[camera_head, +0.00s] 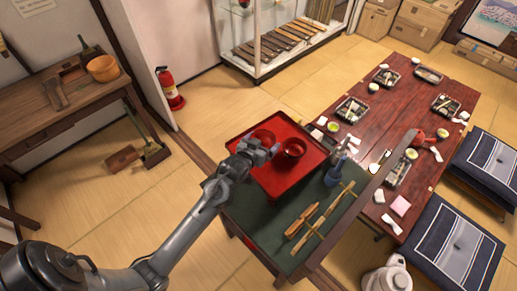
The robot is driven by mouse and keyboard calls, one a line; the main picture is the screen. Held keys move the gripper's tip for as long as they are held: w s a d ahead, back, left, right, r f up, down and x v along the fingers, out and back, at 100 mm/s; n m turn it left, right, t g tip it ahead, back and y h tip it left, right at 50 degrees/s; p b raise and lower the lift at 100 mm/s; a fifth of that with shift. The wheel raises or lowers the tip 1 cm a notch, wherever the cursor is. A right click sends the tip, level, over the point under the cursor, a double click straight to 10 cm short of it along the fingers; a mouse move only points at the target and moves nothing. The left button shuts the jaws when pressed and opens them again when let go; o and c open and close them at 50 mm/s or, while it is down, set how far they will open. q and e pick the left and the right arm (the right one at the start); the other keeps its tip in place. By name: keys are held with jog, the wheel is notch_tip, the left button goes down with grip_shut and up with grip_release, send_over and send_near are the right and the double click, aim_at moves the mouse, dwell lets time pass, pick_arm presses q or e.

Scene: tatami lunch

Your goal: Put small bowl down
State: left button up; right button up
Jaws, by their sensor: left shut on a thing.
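My left gripper (268,149) is over the red tray (290,185), which lies on the dark green top of a low table. The gripper is shut on a small red bowl. Two red bowls show close to it: one (263,135) just behind the gripper and partly hidden by it, and a small one (294,148) just to its right. I cannot clearly see the fingers' contact, or whether the held bowl touches the tray. My right gripper is not in view.
A blue cup (333,176) with utensils stands right of the tray. Wooden utensils (310,222) lie in front on the green top. The tray's front part is bare. A long dining table (400,110) with several place settings stands to the right.

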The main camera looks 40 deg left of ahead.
pick_arm(q)
jog(key=shift+w+a+f, duration=0.1)
jog(key=shift+a+f, duration=0.3)
jog(key=shift+a, duration=0.25)
jog(key=shift+w+a+f, duration=0.1)
jog(key=shift+a+f, duration=0.3)
jog(key=shift+a, duration=0.2)
jog(key=shift+f+b, duration=0.45)
jog(key=shift+f, duration=1.45)
jog(key=shift+f, duration=0.1)
jog(key=o, duration=0.7)
jog(key=shift+f, duration=0.1)
